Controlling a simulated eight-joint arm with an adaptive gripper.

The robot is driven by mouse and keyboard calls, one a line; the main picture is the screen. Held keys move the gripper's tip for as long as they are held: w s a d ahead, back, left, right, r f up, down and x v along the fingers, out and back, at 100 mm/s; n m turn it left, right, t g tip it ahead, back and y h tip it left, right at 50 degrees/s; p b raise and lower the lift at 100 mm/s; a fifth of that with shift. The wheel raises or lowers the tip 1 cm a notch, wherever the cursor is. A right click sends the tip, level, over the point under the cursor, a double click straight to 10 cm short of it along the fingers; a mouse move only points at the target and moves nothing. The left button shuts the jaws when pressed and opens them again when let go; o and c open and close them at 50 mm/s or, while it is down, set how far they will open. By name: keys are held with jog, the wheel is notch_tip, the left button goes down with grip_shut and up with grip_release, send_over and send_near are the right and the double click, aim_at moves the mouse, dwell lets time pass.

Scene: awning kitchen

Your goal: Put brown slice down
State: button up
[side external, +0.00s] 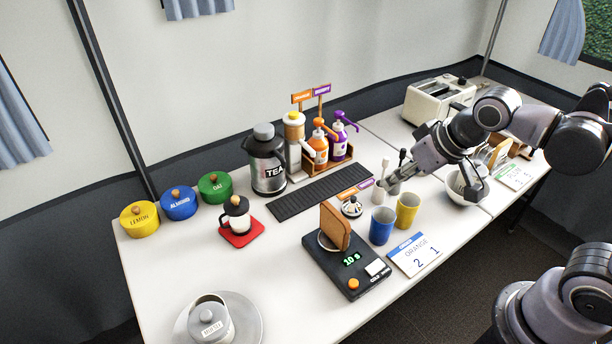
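A brown slice (335,226) of bread stands on edge, slightly tilted, on the round pan of a black scale (318,262) near the table's front. The scale's green display is lit. My gripper (390,182) is right of and behind the slice, clearly apart from it, near small pale containers. Its fingers are small and partly lost among these things, so I cannot tell whether they are open or shut. No slice shows in them.
A white bowl (466,189) lies under my arm. A toaster (437,99) stands behind.

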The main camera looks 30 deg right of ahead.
jog(key=shift+t, duration=0.6)
jog(key=shift+s+d+r, duration=0.1)
jog(key=shift+s+d, duration=0.6)
jog(key=shift+d, duration=0.25)
jog(key=shift+s+d, duration=0.65)
jog(key=shift+d, duration=0.25)
